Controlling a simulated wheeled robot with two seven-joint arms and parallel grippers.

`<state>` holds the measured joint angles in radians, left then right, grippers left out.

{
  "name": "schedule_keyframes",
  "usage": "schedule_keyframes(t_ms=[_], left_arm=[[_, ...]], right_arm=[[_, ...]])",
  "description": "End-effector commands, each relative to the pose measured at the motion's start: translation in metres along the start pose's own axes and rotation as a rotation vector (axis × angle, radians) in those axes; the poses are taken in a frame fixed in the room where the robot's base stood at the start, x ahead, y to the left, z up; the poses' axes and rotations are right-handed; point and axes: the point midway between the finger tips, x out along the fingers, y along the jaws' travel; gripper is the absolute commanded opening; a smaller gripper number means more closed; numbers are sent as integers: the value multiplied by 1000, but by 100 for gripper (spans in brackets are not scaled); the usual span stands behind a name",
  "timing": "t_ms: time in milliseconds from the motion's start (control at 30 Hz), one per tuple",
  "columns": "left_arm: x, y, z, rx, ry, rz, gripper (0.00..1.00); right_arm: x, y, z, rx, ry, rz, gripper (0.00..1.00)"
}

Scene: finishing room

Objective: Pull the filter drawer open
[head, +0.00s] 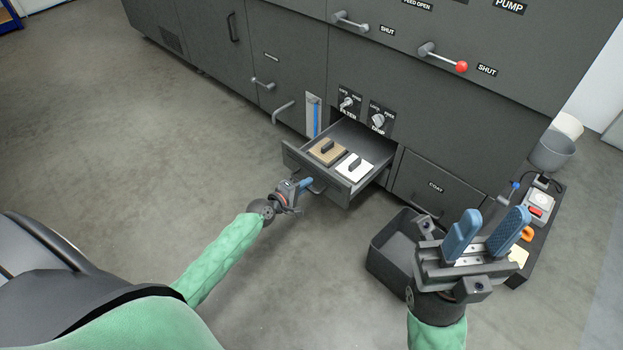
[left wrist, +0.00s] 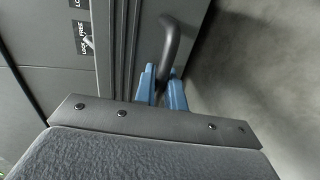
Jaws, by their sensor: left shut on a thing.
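The filter drawer (head: 305,165) stands pulled out of the dark grey machine in the head view. A tan filter (head: 328,152) and a white filter (head: 354,168), each with a dark handle, lie in it. My left gripper (head: 305,184) is shut on the drawer's bar handle (head: 318,188) at its front. In the left wrist view the blue fingers (left wrist: 161,92) are on either side of the dark handle (left wrist: 177,42). My right gripper (head: 488,236) is open and empty, at the lower right, well in front of the machine.
The filter knob (head: 347,102) and damp knob (head: 378,120) sit above the drawer. A closed coat drawer (head: 436,186) is to its right. A dark open bin (head: 385,262) stands on the floor behind my right gripper. The floor (head: 130,150) to the left is clear.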

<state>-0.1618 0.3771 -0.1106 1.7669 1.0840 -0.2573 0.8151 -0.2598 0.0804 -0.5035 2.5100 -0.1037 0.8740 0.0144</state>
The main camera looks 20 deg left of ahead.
Motion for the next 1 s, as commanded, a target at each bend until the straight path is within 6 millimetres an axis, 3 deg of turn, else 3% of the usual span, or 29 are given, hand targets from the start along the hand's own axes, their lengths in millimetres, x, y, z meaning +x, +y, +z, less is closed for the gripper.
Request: schedule_keyframes(t_ms=[433,467,533,833,1000], left_arm=[[-3,-2,0,0,0,-2,0],[-3,-2,0,0,0,-2,17],[-3,-2,0,0,0,-2,29],[-4,-1,0,0,0,-1,29],[-18,0,0,1,0,-1,29]], right_arm=[[0,0,0,0,1,2,36],[0,0,0,0,1,2,36],[0,0,0,0,1,2,36],[0,0,0,1,1,-2,36],[5,1,-1,3,4,0,36]])
